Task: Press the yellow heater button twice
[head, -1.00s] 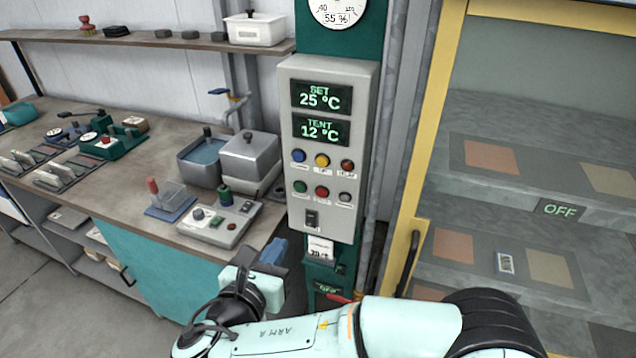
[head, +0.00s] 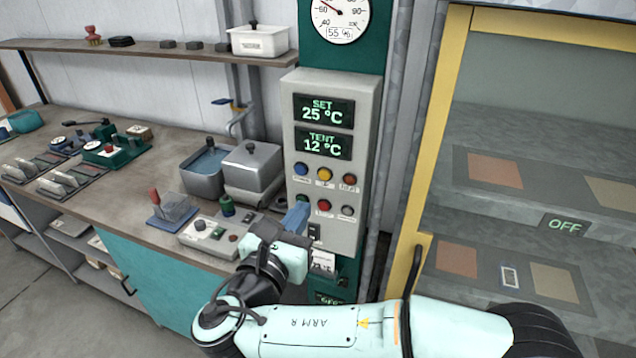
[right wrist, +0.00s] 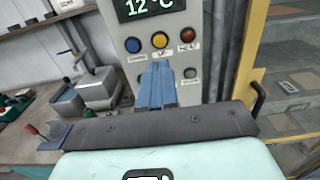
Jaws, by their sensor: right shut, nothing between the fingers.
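The yellow button (head: 325,173) sits in the top row of the grey control panel (head: 366,130), between a blue and a red button. In the right wrist view the yellow button (right wrist: 159,40) shows just above my fingertips. My right gripper (head: 298,214) is shut and empty, in front of the panel's lower left, below the yellow button. Its blue fingers (right wrist: 158,84) point toward the panel and appear apart from the yellow button. The panel displays read SET 25 °C and TENT 12 °C. My left gripper is not in view.
Blue (head: 301,168) and red (head: 349,178) buttons flank the yellow one, with another row below. A workbench (head: 110,200) with metal tubs (head: 250,165) and a small control box (head: 210,238) stands left. A yellow-framed glass cabinet (head: 437,140) stands right.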

